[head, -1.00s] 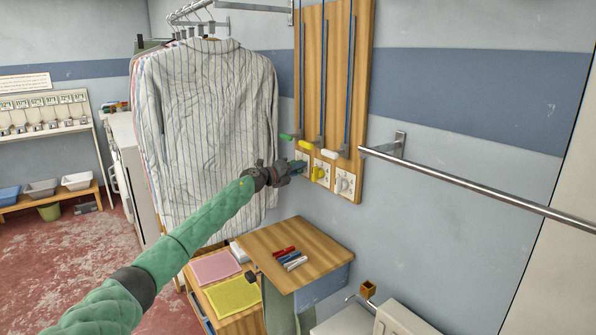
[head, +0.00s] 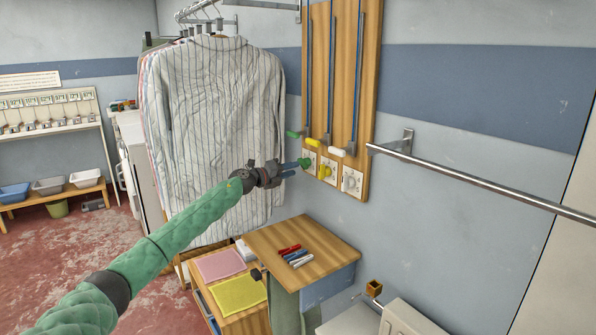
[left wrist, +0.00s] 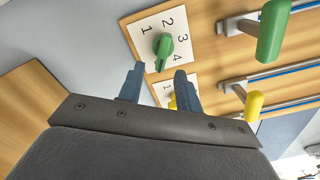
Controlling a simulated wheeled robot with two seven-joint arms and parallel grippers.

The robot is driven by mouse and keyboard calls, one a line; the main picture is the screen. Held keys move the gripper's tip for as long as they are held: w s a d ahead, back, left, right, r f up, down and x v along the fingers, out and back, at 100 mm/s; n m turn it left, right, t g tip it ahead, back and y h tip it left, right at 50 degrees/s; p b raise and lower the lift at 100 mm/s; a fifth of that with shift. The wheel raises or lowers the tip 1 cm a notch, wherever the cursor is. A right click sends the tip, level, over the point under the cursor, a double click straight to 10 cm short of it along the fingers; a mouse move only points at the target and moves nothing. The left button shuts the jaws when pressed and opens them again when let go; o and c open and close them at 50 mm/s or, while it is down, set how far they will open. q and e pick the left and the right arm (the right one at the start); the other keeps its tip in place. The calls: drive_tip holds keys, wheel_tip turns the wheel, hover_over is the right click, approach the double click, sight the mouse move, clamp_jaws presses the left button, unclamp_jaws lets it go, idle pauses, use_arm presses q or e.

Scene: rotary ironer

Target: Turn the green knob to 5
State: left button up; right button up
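The green knob (head: 305,162) sits on a white dial plate at the left of a row of three on the wooden board. In the left wrist view the green knob (left wrist: 164,46) is turned at a slant on its plate (left wrist: 148,27), with the figures 1 to 4 readable around it. I cannot tell for sure which figure it points to. My left gripper (head: 296,168) is just left of the knob; in the left wrist view its two fingers (left wrist: 158,84) are apart and empty, with the knob beyond their tips. My right gripper is not in view.
A yellow knob (head: 326,171) and a white knob (head: 351,182) are to the right. Green, yellow and white lever handles (head: 337,151) hang above. A metal rail (head: 470,182) juts out at right. Striped shirts (head: 215,130) hang behind my gripper; a small wooden table (head: 325,262) stands below.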

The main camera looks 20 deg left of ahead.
use_arm(q)
drive_tip(key=shift+v, duration=0.85)
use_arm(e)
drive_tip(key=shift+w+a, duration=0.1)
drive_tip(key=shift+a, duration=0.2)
use_arm(q)
drive_tip(key=shift+a, duration=0.15)
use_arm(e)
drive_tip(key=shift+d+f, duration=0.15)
